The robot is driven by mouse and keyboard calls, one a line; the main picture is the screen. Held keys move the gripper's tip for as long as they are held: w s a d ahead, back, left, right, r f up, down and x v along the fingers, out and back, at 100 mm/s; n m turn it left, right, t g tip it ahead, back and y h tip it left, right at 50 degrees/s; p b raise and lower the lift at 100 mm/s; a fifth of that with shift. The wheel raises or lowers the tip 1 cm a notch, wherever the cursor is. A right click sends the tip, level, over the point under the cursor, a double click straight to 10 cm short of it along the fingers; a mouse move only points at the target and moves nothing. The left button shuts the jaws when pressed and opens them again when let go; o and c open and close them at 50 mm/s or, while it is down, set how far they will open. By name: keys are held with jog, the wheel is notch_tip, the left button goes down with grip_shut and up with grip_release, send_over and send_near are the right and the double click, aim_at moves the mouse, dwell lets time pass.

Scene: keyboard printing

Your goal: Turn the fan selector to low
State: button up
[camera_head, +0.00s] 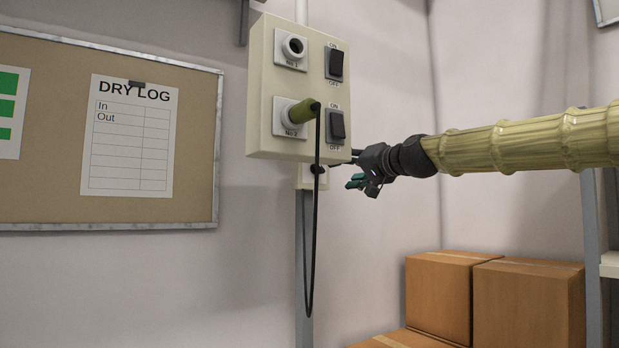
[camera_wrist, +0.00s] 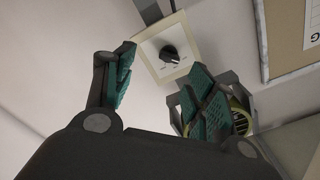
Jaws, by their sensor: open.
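The fan selector shows in the wrist view as a black rotary knob (camera_wrist: 169,53) on a square cream plate (camera_wrist: 150,62) on the wall. Small marks sit around the knob, too small to read. In the head view, a small cream box (camera_head: 306,178) with a dark spot shows just below the large socket panel, partly hidden by it and by a hanging cable.
The large socket panel (camera_head: 267,82) stands out from the wall above, with two sockets and two switches. A green plug (camera_head: 304,111) sits in the lower socket, and its black cable (camera_head: 313,240) hangs in a loop. Cardboard boxes (camera_head: 528,305) stand below my arm. A notice board (camera_head: 50,130) hangs left.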

aim_at(322, 168)
jog(key=x, duration=0.3)
jog(key=r+p+x, duration=0.1)
jog(key=x, duration=0.3)
jog(key=r+p+x, duration=0.1)
jog(key=x, duration=0.2)
jog(key=shift+a, duration=0.5)
jog(key=shift+s, duration=0.1)
jog(key=c, duration=1)
